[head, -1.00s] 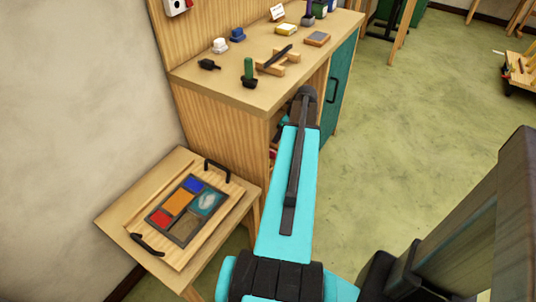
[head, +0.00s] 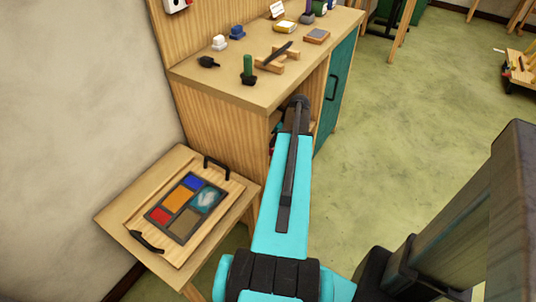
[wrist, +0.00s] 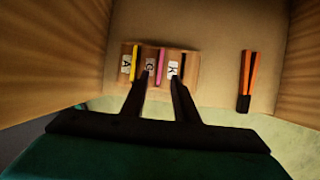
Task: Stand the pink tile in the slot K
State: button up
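In the wrist view the pink tile (wrist: 160,64) stands upright in a wooden rack (wrist: 193,68), in the slot just right of a label that looks like G. Slot K (wrist: 183,65) is the dark, empty-looking gap right of the K label (wrist: 173,70). My gripper (wrist: 159,80) is open, its two dark fingers apart in front of the rack. The pink tile shows between and beyond the fingertips; I cannot tell whether they touch it. In the head view my gripper is hidden behind my arm and the bench.
A yellow tile (wrist: 136,61) stands beside the A label. An orange piece in a dark holder (wrist: 246,80) is at the right. Wooden walls close in on both sides. In the head view, a bench (head: 240,85) holds tools, and a low table bears a panel (head: 187,209).

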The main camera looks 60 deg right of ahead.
jog(key=shift+x, duration=1.25)
jog(key=shift+x, duration=2.6)
grip_shut()
